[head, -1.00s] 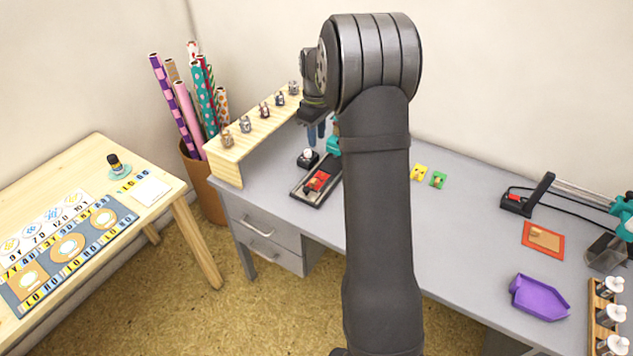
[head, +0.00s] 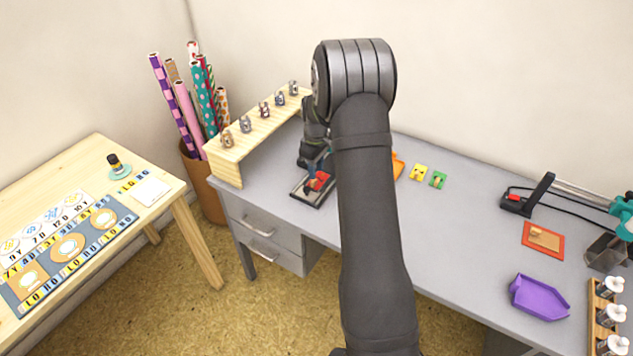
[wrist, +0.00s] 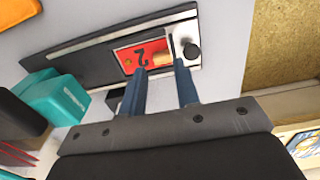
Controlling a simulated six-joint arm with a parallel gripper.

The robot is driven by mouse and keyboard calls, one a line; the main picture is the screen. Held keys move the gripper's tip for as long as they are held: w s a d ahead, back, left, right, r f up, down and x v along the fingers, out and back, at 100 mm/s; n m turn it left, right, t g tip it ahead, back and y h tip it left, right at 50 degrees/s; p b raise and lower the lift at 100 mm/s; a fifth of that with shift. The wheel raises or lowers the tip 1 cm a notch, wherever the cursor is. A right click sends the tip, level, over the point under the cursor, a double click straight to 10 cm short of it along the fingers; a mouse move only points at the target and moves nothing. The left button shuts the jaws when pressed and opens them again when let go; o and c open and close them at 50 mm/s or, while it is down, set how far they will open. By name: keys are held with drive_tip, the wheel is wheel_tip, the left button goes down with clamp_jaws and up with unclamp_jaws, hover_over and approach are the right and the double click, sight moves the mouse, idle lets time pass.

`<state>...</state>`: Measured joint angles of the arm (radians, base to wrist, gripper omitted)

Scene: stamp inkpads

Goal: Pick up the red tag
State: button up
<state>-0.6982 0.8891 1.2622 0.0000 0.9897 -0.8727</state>
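The red tag (head: 319,181) lies on a long black-and-grey holder (head: 303,194) on the grey desk. In the wrist view the red tag (wrist: 127,57) shows a dark "2", a small hole and a tan block (wrist: 162,50) at one end. My gripper (wrist: 160,68) is open, with two blue fingers apart and nothing between them. Its fingertips reach the tag's near edge, one on each side of the tan block in the picture. I cannot tell whether they touch. In the head view my gripper (head: 317,166) is just above the tag, partly hidden by my arm.
A black knob (wrist: 191,51) sits on the holder beside the tag. A teal item (wrist: 55,100) stands near. A wooden shelf with small stamps (head: 228,168) is left of my gripper. Yellow (head: 419,172) and green (head: 438,180) tags lie to the right.

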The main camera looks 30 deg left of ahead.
sight(318, 178)
drive_tip(key=f, duration=0.4)
drive_tip(key=shift+s+a+f, duration=0.1)
drive_tip(key=shift+a+f, duration=0.15)
drive_tip(key=shift+f, duration=0.15)
drive_tip(key=c, duration=0.4)
drive_tip(key=shift+r, duration=0.1)
